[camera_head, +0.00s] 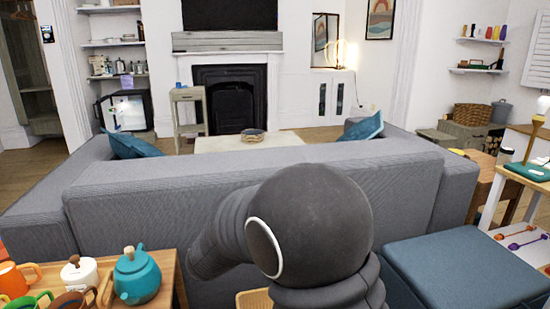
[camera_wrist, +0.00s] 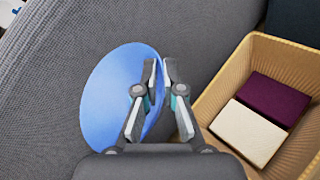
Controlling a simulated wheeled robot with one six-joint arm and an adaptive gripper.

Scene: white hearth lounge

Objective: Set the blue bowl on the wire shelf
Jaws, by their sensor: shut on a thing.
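The blue bowl (camera_wrist: 108,98) is in the wrist view, left of and between my fingers, with its round side facing left. My gripper (camera_wrist: 160,80) is shut on the bowl's rim, which runs between the two fingers. Part of the bowl is hidden by the left finger. In the head view my own arm fills the lower middle, and neither my gripper nor the bowl shows. I cannot make out a wire shelf in either view.
A tan box (camera_wrist: 240,62) with a purple block (camera_wrist: 272,98) and a cream block (camera_wrist: 248,132) is right of my gripper. A grey sofa (camera_head: 110,195) spans the head view. A teal teapot (camera_head: 137,277) and mugs stand lower left. A blue-topped seat (camera_head: 470,265) is lower right.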

